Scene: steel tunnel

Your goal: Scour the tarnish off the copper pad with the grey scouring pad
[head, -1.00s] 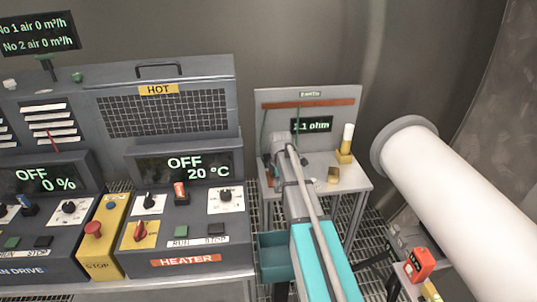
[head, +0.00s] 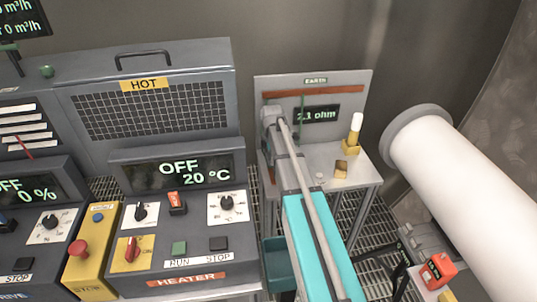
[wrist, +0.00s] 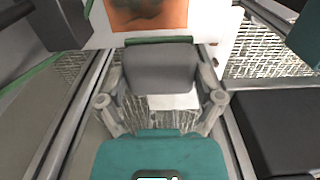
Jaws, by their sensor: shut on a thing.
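In the wrist view, my gripper (wrist: 160,100) is shut on the grey scouring pad (wrist: 160,70), a dark grey block with a green strip along its far edge. The copper pad (wrist: 150,14) is an orange-brown patch with darker blotches on a pale surface, cut off by the top of the picture. It lies just beyond the scouring pad; I cannot tell whether they touch.
The earth bench (head: 354,188) has a back panel with a copper bar (head: 312,91) and a display (head: 316,114) reading 2.1 ohm. A white-handled tool (head: 356,127) and a small brass-coloured block (head: 341,169) stand right of my arm. The heater console (head: 180,240) is left; a white duct (head: 470,190) is right.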

